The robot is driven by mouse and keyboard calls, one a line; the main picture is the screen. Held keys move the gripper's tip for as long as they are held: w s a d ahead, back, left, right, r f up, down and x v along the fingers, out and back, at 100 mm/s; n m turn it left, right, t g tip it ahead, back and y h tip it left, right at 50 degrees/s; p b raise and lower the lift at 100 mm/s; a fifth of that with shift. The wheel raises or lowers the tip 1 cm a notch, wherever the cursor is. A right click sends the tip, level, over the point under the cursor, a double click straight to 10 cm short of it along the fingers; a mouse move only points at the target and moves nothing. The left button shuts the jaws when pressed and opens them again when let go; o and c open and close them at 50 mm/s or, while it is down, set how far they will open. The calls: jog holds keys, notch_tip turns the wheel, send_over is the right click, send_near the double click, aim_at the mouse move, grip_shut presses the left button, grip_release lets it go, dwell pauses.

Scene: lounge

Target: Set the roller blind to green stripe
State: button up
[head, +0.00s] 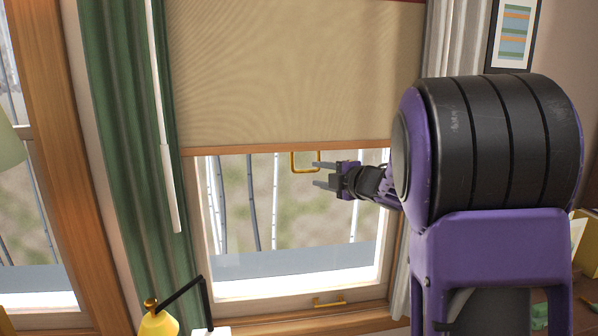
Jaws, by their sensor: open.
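The roller blind (295,75) is beige and hangs partway down the window, with a wooden bar (240,149) along its bottom edge. A yellow pull handle (293,163) hangs from the middle of this bar. My gripper (316,175) is open, its fingers pointing left, just at the right side of the handle. I cannot tell whether the fingers touch the handle or are in front of it. A thin dark red band (400,1) shows at the top right of the blind. I see no green stripe on the blind or the window frame.
A green curtain (125,130) with a white rod (165,150) hangs left of the window, a grey curtain (437,45) right. A yellow lamp (158,322) stands at the bottom left. A second yellow handle (329,301) is on the window's lower frame.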

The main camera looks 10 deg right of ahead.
aim_at(305, 171)
jog(key=x, duration=1)
grip_shut()
dwell(1.2)
